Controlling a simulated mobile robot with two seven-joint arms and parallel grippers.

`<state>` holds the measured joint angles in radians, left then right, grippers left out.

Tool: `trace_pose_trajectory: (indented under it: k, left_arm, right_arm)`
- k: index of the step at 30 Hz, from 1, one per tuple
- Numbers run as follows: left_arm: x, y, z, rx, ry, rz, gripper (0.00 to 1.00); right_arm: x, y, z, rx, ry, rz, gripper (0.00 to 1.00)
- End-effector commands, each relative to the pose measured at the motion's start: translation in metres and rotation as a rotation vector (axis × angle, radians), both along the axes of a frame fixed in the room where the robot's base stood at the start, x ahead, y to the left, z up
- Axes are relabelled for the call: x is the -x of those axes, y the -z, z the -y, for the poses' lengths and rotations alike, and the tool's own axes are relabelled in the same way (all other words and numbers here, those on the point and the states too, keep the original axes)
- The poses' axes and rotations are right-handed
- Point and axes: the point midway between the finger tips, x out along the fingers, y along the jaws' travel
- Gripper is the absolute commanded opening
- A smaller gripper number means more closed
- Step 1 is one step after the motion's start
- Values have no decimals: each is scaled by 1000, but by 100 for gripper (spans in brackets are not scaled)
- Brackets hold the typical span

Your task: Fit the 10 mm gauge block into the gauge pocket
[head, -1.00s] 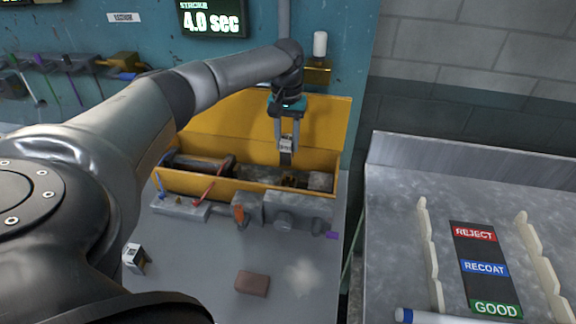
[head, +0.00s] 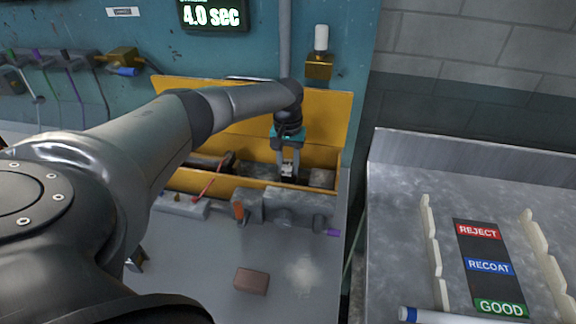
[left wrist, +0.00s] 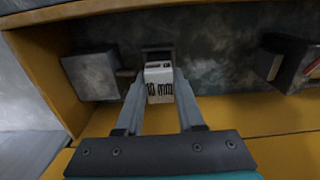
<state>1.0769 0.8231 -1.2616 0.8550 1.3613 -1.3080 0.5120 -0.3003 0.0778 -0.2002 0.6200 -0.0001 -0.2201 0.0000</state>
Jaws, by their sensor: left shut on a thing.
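The 10 mm gauge block (left wrist: 159,84) is a pale block with black "10 mm" lettering. My left gripper (head: 288,165) is shut on it, with one finger on each side. In the head view the block (head: 288,171) is small, low inside the open yellow box. In the left wrist view a dark square-rimmed recess, which looks like the gauge pocket (left wrist: 157,54), lies right beside the block's far end. I cannot tell whether the block's lower end is in it. My right gripper is not in view.
The yellow box (head: 330,120) has raised walls around the gripper. A grey block (left wrist: 92,74) sits near the pocket. A red-handled tool (head: 213,180) leans over the box's front. A brown block (head: 251,281) lies on the grey bench. A sorting tray (head: 400,220) stands at right.

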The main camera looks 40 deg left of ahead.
Motion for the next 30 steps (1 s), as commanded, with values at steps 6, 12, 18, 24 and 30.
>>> trace_pose_trajectory:
  k: [6,12,18,24,30]
  left_arm:
    - [0,3,0,0,1,-1,52]
    - [0,3,0,0,1,-1,67]
    - [0,1,0,0,1,-1,67]
    - [0,-22,0,2,2,1,67]
    - [-1,-66,0,1,2,3,67]
  right_arm:
    - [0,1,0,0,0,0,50]
    - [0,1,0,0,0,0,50]
    - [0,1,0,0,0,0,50]
    - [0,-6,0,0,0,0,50]
    - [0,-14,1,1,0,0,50]
